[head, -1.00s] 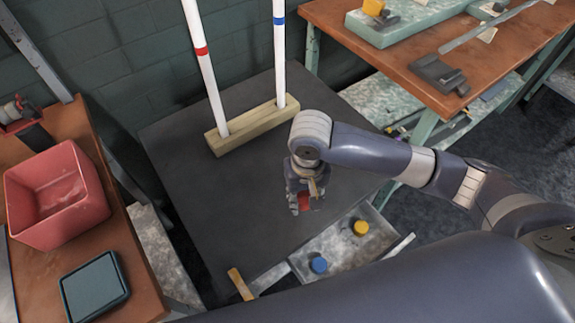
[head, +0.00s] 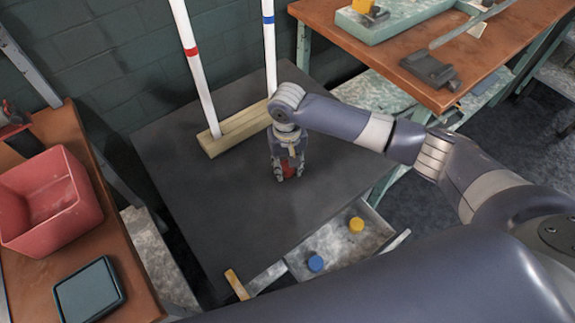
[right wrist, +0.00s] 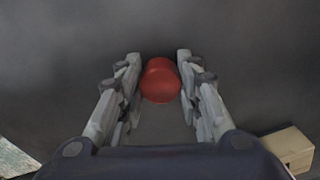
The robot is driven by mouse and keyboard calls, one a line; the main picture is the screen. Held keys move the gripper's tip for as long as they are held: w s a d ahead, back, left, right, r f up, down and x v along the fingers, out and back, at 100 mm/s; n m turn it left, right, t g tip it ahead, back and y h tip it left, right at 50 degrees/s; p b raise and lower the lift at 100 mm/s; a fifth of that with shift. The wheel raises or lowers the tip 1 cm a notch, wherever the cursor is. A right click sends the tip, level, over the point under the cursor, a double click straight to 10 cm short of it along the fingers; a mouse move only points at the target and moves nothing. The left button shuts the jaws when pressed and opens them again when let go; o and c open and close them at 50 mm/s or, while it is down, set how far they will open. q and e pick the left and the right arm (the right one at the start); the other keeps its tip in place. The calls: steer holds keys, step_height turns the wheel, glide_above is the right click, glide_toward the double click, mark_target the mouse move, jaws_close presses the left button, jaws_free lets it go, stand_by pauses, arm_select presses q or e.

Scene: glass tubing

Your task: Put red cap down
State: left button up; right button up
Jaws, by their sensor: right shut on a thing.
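The red cap (head: 288,169) is between the fingers of my right gripper (head: 289,176), over the dark tabletop (head: 200,205). The right wrist view shows the red cap (right wrist: 160,80) between the two fingers of the right gripper (right wrist: 158,82), with dark surface behind it. My right gripper is shut on the cap and points down. I cannot tell whether the cap touches the table. My left gripper is not in view.
A wooden block (head: 235,130) holding two white tubes, one red-banded (head: 190,52) and one blue-banded (head: 268,20), stands behind the gripper. An open drawer (head: 325,258) at the front holds a blue cap (head: 315,263) and a yellow cap (head: 356,225). Tabletop left of the gripper is clear.

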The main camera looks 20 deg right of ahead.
mark_target(287, 168)
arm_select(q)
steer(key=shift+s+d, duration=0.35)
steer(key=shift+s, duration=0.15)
arm_select(e)
steer(key=shift+f, duration=0.1)
steer(key=o, duration=0.8)
steer(key=shift+c, duration=0.2)
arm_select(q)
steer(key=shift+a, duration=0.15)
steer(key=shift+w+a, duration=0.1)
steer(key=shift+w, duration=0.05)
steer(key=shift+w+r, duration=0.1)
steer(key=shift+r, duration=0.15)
arm_select(e)
step_height(287, 168, up, 12)
steer(key=shift+s, duration=0.1)
